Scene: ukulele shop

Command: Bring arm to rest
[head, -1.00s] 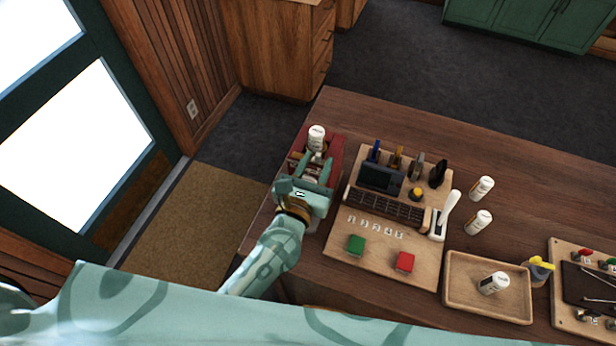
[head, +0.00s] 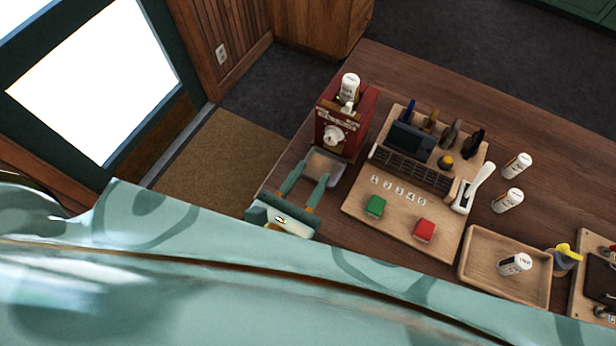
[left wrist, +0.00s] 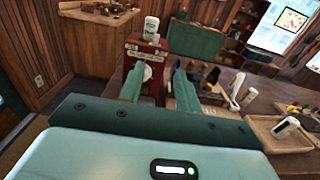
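My left gripper (head: 312,175) is in front of the red machine (head: 364,130) at the table's left end, near my body. Its two fingers are spread apart with nothing held between them. In the left wrist view the same open gripper (left wrist: 160,72) points towards the red machine (left wrist: 131,68). A white bottle (head: 350,86) stands upright on top of the machine, and a white round knob (head: 333,136) is on its front. Much of my left arm is hidden behind my body in the head view. My right gripper is not in view.
A wooden board (head: 393,224) carries a small screen, tools and green and red blocks. A shallow wooden tray (head: 479,277) holds a white bottle (head: 514,264). Two more bottles (head: 516,166) stand on the table. Floor shows left of the table.

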